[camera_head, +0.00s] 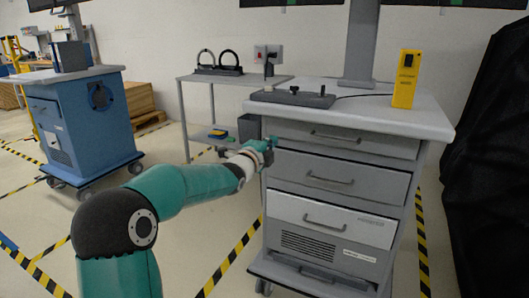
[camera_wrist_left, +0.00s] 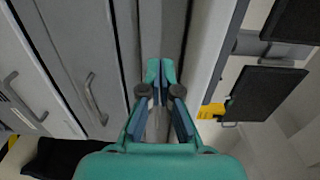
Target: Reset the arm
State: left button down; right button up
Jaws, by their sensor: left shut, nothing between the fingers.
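My left arm reaches in from the lower left in the head view. Its gripper (camera_head: 268,146) is beside the upper left edge of the grey drawer cart (camera_head: 340,158), just below the worktop level. In the left wrist view the gripper (camera_wrist_left: 161,66) has its two teal fingertips close together, shut with nothing between them. The cart's drawer fronts and handles show behind and to the left of the fingers there. I cannot tell whether the fingers touch the cart. My right gripper is not in view.
A yellow device (camera_head: 406,80) and a dark flat fixture (camera_head: 293,97) stand on the cart's worktop. A side table (camera_head: 198,109) is behind, a blue cart (camera_head: 88,125) at the left. A black covered shape (camera_head: 497,160) stands at the right. The floor between the carts is clear.

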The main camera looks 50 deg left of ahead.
pick_arm(q)
jog(key=w+d+f+g+h, duration=0.1)
jog(key=d+f+g+h, duration=0.3)
jog(key=d+f, duration=1.25)
jog(key=w+d+f+g+h, duration=0.2)
jog(key=d+f+h, duration=0.3)
jog(key=d+f, duration=1.1)
jog(key=s+d+f+n+g+h, duration=0.1)
jog(key=s+d+f+n+g, duration=0.3)
jog(key=s+d+f, duration=0.55)
jog(key=s+d+f+n+g+h, duration=0.2)
jog(key=s+d+f+n+g, duration=0.25)
jog(key=s+f, duration=0.9)
jog(key=s+r+n+p, duration=0.2)
jog(key=r+n+p, duration=0.1)
jog(key=r+p, duration=1.3)
jog(key=s+r+n+g+p, duration=0.1)
jog(key=s+r+n+p, duration=0.2)
jog(key=r+p, duration=1.4)
jog(key=shift+s+r, duration=0.35)
jog(key=shift+r, duration=0.55)
